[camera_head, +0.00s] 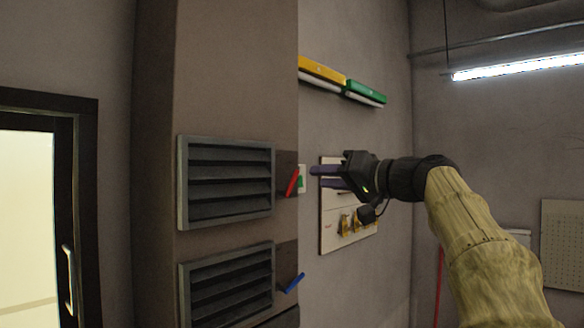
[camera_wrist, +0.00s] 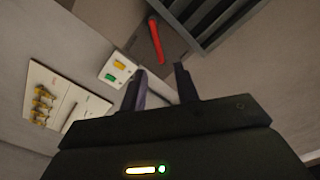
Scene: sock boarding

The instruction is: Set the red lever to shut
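The red lever (camera_head: 292,182) is mounted on a dark plate at the right side of the upper louvred vent (camera_head: 225,182). In the head view it slants, its upper end leaning right. The wrist view also shows the red lever (camera_wrist: 155,40), ahead of the fingers and apart from them. My gripper (camera_head: 312,176) is to the right of the lever in the head view, its fingers pointing left. In the wrist view the two fingers (camera_wrist: 163,82) stand apart with nothing between them.
A blue lever (camera_head: 294,283) sits beside the lower vent (camera_head: 228,288). Behind my gripper is a white board (camera_head: 329,237) with brass fittings. A small panel with green and yellow marks (camera_wrist: 117,69) is near the red lever. Yellow and green bars (camera_head: 322,70) are higher up.

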